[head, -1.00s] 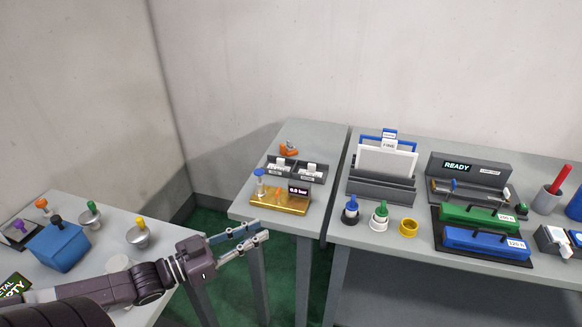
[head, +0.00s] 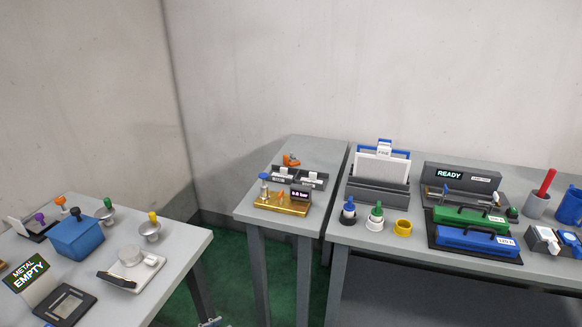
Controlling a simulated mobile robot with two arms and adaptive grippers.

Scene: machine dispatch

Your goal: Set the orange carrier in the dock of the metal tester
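A small orange object (head: 291,160), which looks like the orange carrier, sits at the back of the middle table, behind two dark label trays. The metal tester's sign (head: 27,272) reads "METAL EMPTY" on the left table. Below it is a dark square frame with a pale recess (head: 65,305), which looks like its dock; nothing is seen in it. Only the tips of my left gripper (head: 210,322) show at the bottom edge, in front of the gap between the tables, far from the orange object. Their opening is not clear. My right gripper is out of view.
A gold fixture (head: 283,203) with a "0.0 bar" display stands at the middle table's front. The left table holds a blue box (head: 76,238), knobbed weights and a silver scale (head: 132,270). Green floor shows between tables.

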